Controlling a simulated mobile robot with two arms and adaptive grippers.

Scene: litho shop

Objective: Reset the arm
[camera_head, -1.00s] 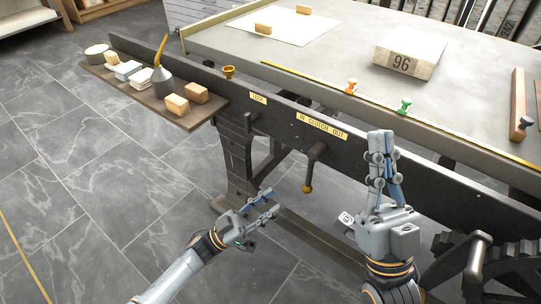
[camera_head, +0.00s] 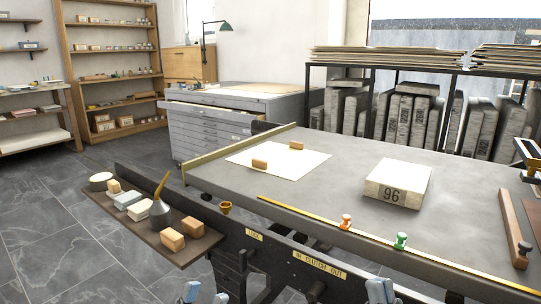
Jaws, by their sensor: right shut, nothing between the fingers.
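My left gripper (camera_head: 205,294) shows at the bottom edge, left of centre. Only its two pale blue fingertips are in view, apart from each other with nothing seen between them. My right gripper (camera_head: 381,291) shows at the bottom edge, right of centre, in front of the press's front rail. Its fingertips are together and hold nothing. The rest of both grippers and both arms is below the picture.
The press bed (camera_head: 330,180) bears a white sheet (camera_head: 278,160), a stone block marked 96 (camera_head: 397,183) and a yellow ruler strip (camera_head: 370,236). Grey floor (camera_head: 50,230) lies open at left.

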